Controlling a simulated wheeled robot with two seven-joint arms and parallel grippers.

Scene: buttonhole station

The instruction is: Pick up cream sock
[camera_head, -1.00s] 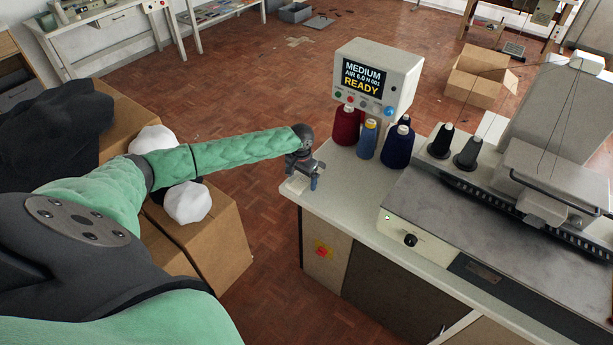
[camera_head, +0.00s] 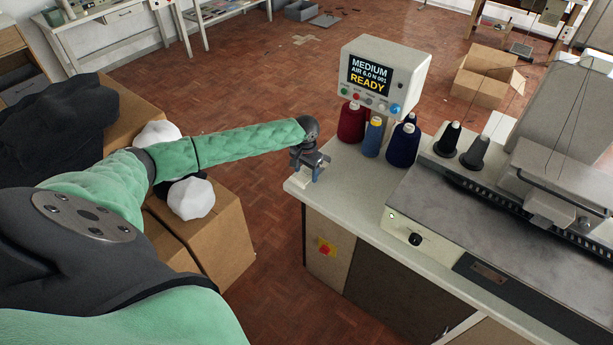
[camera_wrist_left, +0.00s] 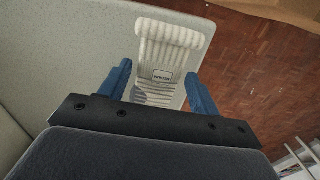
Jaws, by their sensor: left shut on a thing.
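The fingers hide part of the sock. My right gripper is not in view.
Right of my gripper on the table (camera_head: 352,205) stand several thread cones (camera_head: 351,123), a display unit reading READY (camera_head: 385,75) and a large machine (camera_head: 480,205). Left are cardboard boxes (camera_head: 222,235) with white (camera_head: 190,198) and black cloth pieces (camera_head: 60,125). Open floor lies between.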

